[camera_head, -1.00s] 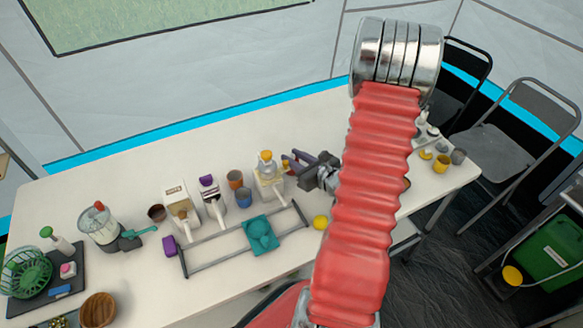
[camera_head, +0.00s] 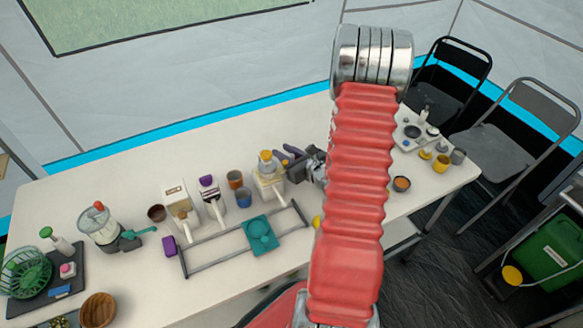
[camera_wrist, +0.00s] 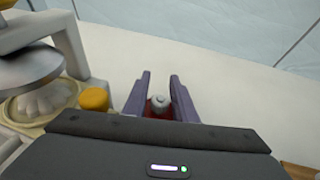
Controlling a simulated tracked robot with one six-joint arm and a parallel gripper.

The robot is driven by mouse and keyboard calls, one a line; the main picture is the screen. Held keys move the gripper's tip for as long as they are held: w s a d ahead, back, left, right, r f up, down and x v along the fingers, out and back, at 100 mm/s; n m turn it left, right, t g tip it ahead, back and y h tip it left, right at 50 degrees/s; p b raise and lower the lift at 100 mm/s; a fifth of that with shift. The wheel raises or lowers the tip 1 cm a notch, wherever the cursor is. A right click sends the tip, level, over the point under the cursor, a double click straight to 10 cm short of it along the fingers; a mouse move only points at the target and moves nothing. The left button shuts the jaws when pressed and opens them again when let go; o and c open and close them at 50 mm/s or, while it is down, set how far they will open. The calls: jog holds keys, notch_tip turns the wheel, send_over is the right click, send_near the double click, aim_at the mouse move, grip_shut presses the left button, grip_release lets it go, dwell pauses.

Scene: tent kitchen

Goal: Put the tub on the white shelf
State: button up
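My gripper (camera_head: 290,158) is low over the table among the dispensers, its purple fingers pointing left. In the wrist view, the fingers (camera_wrist: 160,88) stand apart on either side of a small red thing with a grey knob (camera_wrist: 159,101). This may be the tub, but its lower part is hidden and I cannot tell whether the fingers touch it. In the head view my arm hides part of the gripper. A pale shelf-like surface (camera_head: 403,236) shows below the table's right front edge; I cannot tell if it is the white shelf.
A yellow-topped dispenser (camera_head: 267,176) stands just left of my gripper. A teal piece (camera_head: 261,235) sits on a grey rail frame. A brown bowl (camera_head: 402,184) and a yellow cup (camera_head: 441,163) are to the right. The back strip of the white table (camera_head: 200,150) is clear.

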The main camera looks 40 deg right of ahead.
jog(key=shift+c, duration=0.3)
grip_shut()
jog(key=shift+r, duration=0.1)
notch_tip(320, 180, up, 10)
dwell(0.8)
dwell(0.5)
